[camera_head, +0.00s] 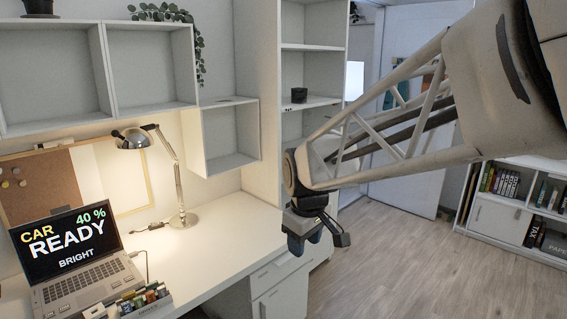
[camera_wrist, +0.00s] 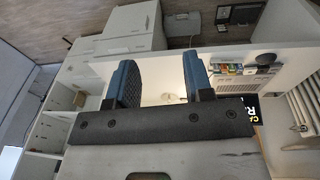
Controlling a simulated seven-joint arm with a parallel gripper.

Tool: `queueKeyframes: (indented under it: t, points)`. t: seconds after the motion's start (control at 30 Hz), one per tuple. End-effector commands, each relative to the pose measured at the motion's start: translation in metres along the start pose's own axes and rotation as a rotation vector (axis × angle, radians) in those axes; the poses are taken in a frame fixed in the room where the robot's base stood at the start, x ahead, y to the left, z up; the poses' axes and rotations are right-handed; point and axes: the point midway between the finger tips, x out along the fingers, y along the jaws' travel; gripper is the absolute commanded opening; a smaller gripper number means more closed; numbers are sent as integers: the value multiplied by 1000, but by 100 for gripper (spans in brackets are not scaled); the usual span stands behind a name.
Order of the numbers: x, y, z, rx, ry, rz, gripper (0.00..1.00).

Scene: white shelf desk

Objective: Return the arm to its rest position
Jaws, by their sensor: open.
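My arm reaches in from the upper right of the head view. My gripper (camera_head: 308,240) hangs at its end, pointing down, in front of the desk's right end and the tall shelf. In the wrist view my gripper (camera_wrist: 158,80) shows two blue-grey fingers held apart, with nothing between them. The gripper touches nothing that I can see. The white desk (camera_head: 225,235) is to the left of the gripper and shows beyond the fingers in the wrist view.
A laptop (camera_head: 70,255) and a row of small items (camera_head: 140,299) stand on the desk at left, with a lit lamp (camera_head: 180,180) behind. Wall cubbies (camera_head: 150,65) and a tall shelf (camera_head: 305,130) are near. A low bookcase (camera_head: 500,215) stands at right; the floor (camera_head: 400,260) is clear.

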Motion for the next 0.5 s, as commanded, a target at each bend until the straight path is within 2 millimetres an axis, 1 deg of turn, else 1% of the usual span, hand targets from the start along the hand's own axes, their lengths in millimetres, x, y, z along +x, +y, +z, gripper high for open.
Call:
queueKeyframes:
  t: [0.03,0.1,0.3,0.5]
  points:
    - [-5,0,16,42,4,5,47]
    - [-10,-1,36,99,7,11,47]
    - [-22,-8,92,264,20,27,47]
    - [-27,-20,146,429,31,41,47]
